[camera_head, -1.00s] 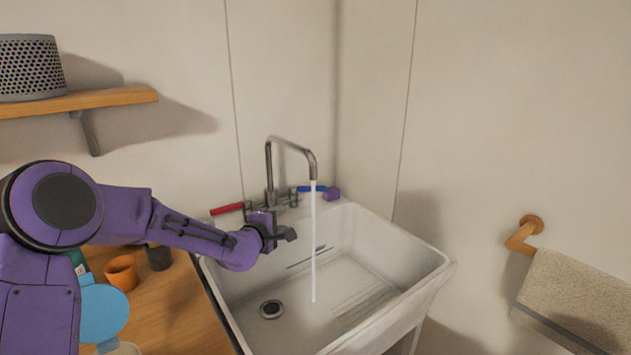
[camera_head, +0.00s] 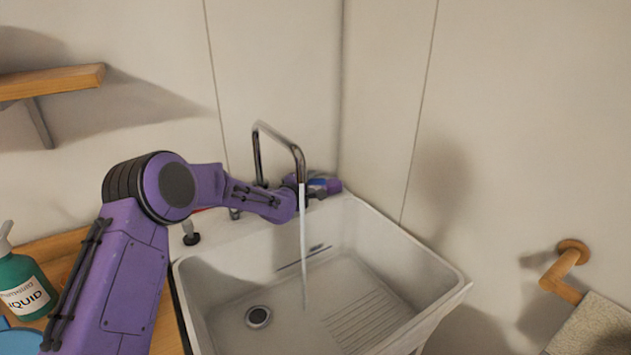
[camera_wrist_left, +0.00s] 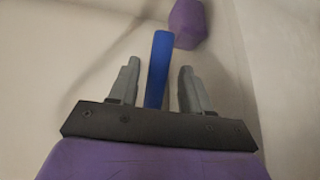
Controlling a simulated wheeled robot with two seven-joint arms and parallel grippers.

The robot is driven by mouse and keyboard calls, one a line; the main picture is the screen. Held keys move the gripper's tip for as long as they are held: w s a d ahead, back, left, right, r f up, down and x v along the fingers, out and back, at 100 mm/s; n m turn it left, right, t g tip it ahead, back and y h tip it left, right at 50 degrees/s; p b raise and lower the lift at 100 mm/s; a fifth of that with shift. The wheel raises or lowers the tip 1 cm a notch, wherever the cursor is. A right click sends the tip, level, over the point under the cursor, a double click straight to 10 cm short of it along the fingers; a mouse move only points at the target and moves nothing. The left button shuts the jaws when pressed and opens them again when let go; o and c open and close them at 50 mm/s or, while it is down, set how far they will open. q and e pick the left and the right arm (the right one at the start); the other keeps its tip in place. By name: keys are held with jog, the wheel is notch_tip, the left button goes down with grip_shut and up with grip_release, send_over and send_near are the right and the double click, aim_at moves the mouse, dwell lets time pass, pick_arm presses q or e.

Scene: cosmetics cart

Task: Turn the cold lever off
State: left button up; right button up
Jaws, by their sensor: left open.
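The cold lever, blue (camera_wrist_left: 158,70), stands between the two grey fingers of my left gripper (camera_wrist_left: 158,88) in the left wrist view. The fingers are open, with a gap on each side of the lever. In the head view the gripper (camera_head: 313,192) is at the right side of the tap, and only a bit of the blue lever (camera_head: 318,181) shows behind it. The chrome tap (camera_head: 279,132) has a white stream of water (camera_head: 303,245) falling from its spout. The red lever is mostly hidden behind my left arm. My right gripper is not in view.
The white sink (camera_head: 420,262) lies below the tap. A small purple object (camera_wrist_left: 188,22) sits just beyond the blue lever. A green pump bottle (camera_head: 22,285) stands on the wooden counter at left. A wooden shelf (camera_head: 50,82) is above.

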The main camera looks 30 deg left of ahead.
pick_arm(q)
jog(key=shift+w+d+f, duration=0.1)
jog(key=shift+w, duration=0.5)
jog(key=shift+w+d, duration=0.2)
jog(key=shift+d, duration=0.1)
jog(key=shift+a, duration=0.1)
grip_shut()
jog(key=shift+s, duration=0.1)
